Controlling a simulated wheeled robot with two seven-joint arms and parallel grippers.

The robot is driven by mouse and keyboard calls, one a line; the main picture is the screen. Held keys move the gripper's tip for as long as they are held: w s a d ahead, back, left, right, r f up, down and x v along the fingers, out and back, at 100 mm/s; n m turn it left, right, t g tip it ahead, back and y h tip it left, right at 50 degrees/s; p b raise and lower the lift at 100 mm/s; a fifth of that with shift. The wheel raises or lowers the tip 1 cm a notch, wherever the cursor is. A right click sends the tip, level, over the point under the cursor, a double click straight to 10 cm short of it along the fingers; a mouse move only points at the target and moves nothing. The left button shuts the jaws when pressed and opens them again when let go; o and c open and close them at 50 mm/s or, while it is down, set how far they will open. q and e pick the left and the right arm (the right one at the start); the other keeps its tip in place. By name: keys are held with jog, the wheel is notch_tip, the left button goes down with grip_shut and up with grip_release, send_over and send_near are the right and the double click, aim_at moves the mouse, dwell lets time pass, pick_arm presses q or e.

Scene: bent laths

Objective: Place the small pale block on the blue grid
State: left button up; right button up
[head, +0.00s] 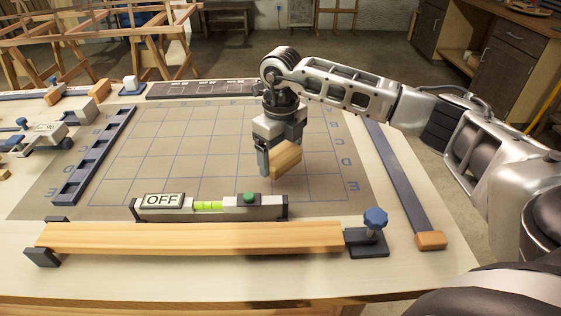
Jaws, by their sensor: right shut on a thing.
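My right gripper (280,154) is shut on a small pale wooden block (287,163). It holds the block above the right part of the blue grid (195,150), which is drawn in thin blue lines on a brown mat with blue letters along its edges. The block looks slightly tilted. I cannot tell how large the gap below it is. One finger shows at the block's left; the other is mostly hidden. My left gripper is not in view.
A level marked OFF (162,201) and a long wooden lath (190,238) lie in front of the grid. A blue-knobbed clamp (374,222) stands at the lath's right end. A blue slotted bar (97,155) lies left, a grey-blue strip (396,180) right. Tools crowd the far left.

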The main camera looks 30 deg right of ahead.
aim_at(281, 164)
jog(key=shift+f, duration=1.35)
jog(key=shift+f, duration=0.2)
jog(key=o, duration=0.9)
notch_tip(281, 164, up, 12)
jog(key=shift+r, duration=0.2)
